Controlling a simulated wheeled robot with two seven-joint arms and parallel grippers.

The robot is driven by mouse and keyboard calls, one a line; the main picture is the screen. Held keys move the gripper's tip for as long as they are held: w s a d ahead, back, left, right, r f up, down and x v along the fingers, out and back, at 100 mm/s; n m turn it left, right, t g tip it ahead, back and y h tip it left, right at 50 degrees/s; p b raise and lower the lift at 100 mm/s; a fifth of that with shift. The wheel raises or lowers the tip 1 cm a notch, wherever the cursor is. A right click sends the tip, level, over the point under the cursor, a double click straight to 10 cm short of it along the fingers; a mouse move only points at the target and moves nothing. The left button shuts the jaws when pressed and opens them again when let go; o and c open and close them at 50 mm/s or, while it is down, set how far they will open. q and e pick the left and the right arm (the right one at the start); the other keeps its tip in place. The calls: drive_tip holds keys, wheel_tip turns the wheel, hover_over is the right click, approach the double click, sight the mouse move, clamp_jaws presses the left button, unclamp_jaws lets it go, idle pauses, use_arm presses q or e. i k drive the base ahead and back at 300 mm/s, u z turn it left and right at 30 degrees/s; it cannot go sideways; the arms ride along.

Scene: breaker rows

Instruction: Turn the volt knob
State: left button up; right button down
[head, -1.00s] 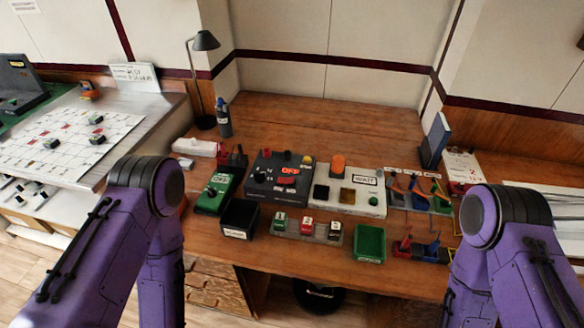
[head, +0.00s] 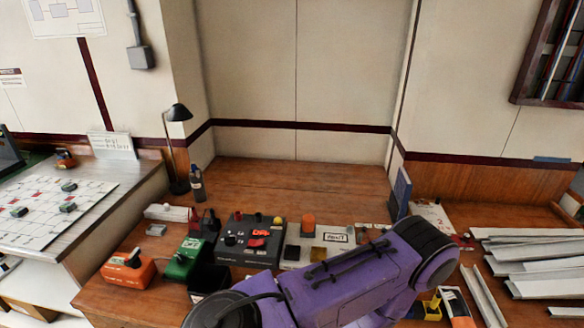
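I cannot read the word volt on any panel. A dark box (head: 248,252) on the desk carries a black knob (head: 231,240), red parts and a yellow cap. The pale box beside it reads WATT (head: 335,238) and has an orange knob (head: 308,222). A green device (head: 187,258) and an orange device (head: 128,267), each with a black part on top, stand to the left. A purple arm of mine crosses the lower middle and hides the front of the desk. Neither gripper's fingers show.
A desk lamp (head: 177,140) and a dark bottle (head: 197,183) stand at the back left. Grey rails (head: 530,250) lie piled on the right. A blue binder (head: 402,191) stands at the back right. The back middle of the desk (head: 290,185) is clear.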

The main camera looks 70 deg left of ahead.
sight(229, 241)
drive_tip(key=z, duration=0.15)
drive_tip(key=k, duration=0.85)
drive_tip(key=u, duration=1.6)
